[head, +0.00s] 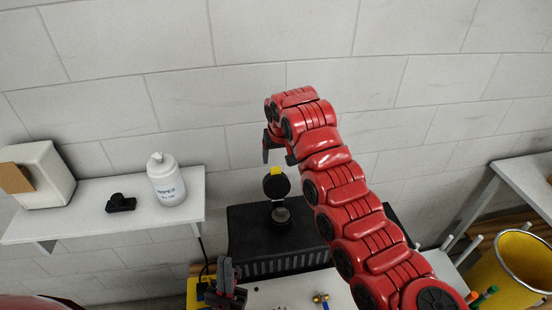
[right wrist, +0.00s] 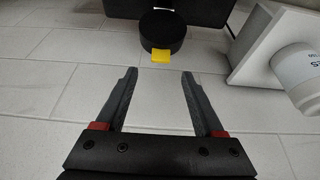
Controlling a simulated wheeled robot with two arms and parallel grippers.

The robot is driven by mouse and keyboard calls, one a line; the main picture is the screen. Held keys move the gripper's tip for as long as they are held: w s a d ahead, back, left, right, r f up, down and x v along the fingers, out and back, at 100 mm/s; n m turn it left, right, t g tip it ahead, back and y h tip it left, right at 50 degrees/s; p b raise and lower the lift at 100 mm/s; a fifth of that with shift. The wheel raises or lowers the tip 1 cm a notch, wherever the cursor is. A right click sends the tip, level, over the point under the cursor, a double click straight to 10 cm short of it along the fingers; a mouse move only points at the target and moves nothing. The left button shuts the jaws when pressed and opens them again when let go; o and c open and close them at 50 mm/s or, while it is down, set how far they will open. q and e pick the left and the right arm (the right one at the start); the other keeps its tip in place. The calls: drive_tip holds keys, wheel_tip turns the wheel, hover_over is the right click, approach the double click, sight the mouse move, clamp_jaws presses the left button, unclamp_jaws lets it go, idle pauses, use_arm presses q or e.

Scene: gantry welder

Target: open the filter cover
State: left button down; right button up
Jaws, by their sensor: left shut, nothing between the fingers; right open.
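The filter cover (head: 276,187) is a round black disc with a yellow tab (head: 277,170) on its upper edge. My left gripper (head: 226,286) is shut and empty, low in front of the housing.
A wall shelf (head: 80,225) on the left holds a white wipes bottle (head: 166,180), a small black object (head: 120,203) and a white box (head: 45,170). A yellow bucket (head: 510,270) stands at the right below a table (head: 530,180). A brass fitting (head: 320,298) lies in front.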

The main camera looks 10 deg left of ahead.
sight(276, 168)
drive_tip(key=p+x, duration=0.2)
drive_tip(key=x, duration=0.3)
drive_tip(key=shift+w+p, duration=0.1)
drive_tip(key=shift+p, duration=0.25)
drive_tip(key=shift+p+x, duration=0.3)
drive_tip(key=shift+x, duration=0.5)
drive_tip(key=shift+c, duration=0.3)
clamp_jaws()
